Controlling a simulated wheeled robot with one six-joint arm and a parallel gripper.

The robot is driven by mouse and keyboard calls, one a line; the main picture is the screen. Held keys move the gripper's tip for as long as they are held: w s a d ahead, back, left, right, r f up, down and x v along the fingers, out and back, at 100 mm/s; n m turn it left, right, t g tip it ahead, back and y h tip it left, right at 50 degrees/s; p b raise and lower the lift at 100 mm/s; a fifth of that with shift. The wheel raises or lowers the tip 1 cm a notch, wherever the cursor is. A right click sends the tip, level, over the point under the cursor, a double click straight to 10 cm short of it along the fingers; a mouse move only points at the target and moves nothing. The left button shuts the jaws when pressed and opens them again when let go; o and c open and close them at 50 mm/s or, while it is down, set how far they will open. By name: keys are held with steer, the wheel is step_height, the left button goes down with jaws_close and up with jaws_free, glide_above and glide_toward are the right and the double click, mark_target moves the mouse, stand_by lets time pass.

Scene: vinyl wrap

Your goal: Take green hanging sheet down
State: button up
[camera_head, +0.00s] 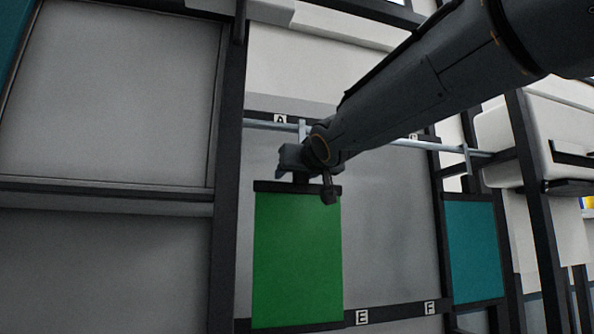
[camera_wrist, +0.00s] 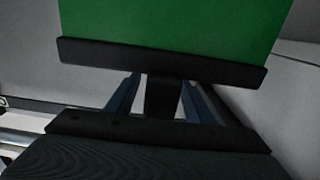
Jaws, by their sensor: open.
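The green sheet (camera_head: 298,262) hangs with a dark bar along its top and another at its bottom edge. In the wrist view the green sheet (camera_wrist: 170,22) fills the top, with its dark bar (camera_wrist: 160,62) crossing below it. A dark tab (camera_wrist: 163,98) sticks out from the bar. My gripper (camera_wrist: 162,88) is open, with one finger on each side of the tab and a visible gap on both sides. In the head view my gripper (camera_head: 304,164) is just above the sheet's top bar. The arm hides part of the hanging place.
A pale horizontal rail (camera_head: 268,125) runs behind the arm, with label A (camera_head: 280,119) above it. A teal sheet (camera_head: 472,248) hangs to the right. Labels E (camera_head: 362,317) and F (camera_head: 430,308) are low on the frame. A dark post (camera_head: 229,170) stands left of the green sheet.

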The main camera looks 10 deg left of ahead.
jaws_close()
step_height(320, 180, up, 2)
steer(key=p, duration=0.2)
steer(key=shift+r+p, duration=0.1)
steer(key=shift+p, duration=0.3)
stand_by(0.5)
steer(key=v, duration=1.3)
stand_by(0.7)
stand_by(0.5)
